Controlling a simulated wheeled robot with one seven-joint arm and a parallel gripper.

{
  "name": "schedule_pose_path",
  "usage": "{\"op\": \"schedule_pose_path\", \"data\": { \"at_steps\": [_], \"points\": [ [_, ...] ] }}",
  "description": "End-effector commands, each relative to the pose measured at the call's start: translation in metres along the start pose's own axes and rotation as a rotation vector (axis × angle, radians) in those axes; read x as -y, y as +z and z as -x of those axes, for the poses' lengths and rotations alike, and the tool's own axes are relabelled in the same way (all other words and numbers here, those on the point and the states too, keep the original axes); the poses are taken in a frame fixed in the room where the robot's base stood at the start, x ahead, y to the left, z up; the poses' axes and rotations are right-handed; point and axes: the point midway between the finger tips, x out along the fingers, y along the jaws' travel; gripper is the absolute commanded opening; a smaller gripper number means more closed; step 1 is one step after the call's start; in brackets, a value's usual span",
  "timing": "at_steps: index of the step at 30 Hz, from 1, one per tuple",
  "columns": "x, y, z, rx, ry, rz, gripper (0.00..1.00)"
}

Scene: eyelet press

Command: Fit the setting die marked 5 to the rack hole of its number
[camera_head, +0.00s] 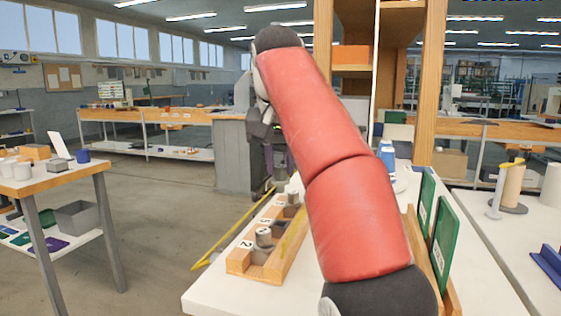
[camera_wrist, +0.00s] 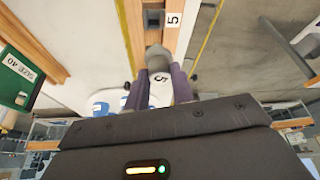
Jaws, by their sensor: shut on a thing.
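My gripper (camera_wrist: 158,76) is shut on a grey setting die (camera_wrist: 157,57) with a white face marked 5, held between its two dark fingers in the wrist view. The wooden rack (camera_wrist: 182,42) lies beyond the die, with a dark square hole (camera_wrist: 153,18) beside a white label 5 (camera_wrist: 174,20). The die is apart from that hole, on the near side of it in the picture. In the head view the rack (camera_head: 240,262) stands on the white table, with a grey die (camera_head: 264,236) seated near its label 2. My gripper's fingertips are hard to make out there.
Green boards (camera_head: 444,237) stand in a wooden holder to the right of my arm. Blue-topped containers (camera_head: 387,155) stand behind the arm. A yellow strip (camera_head: 222,238) runs along the table's left edge. A side table (camera_head: 40,180) stands at left, across open floor.

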Motion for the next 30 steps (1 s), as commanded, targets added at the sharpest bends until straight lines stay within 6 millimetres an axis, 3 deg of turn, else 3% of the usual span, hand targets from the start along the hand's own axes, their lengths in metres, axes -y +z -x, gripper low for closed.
{"op": "schedule_pose_path", "data": {
  "at_steps": [18,30],
  "points": [
    [0.000,0.020,-0.046,-0.002,-0.001,0.001,0.00],
    [0.000,0.023,-0.052,-0.003,-0.001,0.001,0.00]
  ]
}}
